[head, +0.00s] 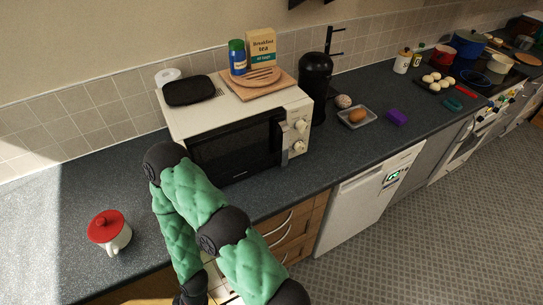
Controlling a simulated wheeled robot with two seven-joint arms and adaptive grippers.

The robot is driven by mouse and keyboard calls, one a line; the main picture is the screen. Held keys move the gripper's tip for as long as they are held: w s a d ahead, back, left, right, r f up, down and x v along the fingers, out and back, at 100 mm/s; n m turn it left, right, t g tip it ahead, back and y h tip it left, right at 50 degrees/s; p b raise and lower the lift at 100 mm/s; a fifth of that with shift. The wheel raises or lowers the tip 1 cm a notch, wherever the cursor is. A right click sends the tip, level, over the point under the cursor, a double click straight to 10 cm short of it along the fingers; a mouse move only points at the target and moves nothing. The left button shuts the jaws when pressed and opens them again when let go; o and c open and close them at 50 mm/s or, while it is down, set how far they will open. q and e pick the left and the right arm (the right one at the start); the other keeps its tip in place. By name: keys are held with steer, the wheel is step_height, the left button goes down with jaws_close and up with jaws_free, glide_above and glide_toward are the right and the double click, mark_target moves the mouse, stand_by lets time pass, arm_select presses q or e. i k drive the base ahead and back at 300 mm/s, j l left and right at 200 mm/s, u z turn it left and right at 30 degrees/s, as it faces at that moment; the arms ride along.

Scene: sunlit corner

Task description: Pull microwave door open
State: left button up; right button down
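The white microwave (182,118) stands on the dark counter against the tiled wall. Its black-glass door (240,140) faces front and looks shut. Two round knobs sit on the panel at the right of the door. One of my arms, with green padding and black joints, rises from the bottom and bends in front of the microwave's lower left corner, hiding part of it. No gripper fingers show in the head view, so neither gripper can be seen against the door.
On the microwave are a dark pan (190,90), a wooden board (282,86), a blue jar (237,58) and a tea box (262,48). A black coffee machine (315,82) stands close at its right. A red-lidded pot (109,232) stands at front left. Counter between is clear.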

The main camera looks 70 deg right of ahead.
mark_target(232, 153)
steer(key=z, duration=1.9)
steer(key=k+j, duration=0.1)
steer(key=k, duration=0.1)
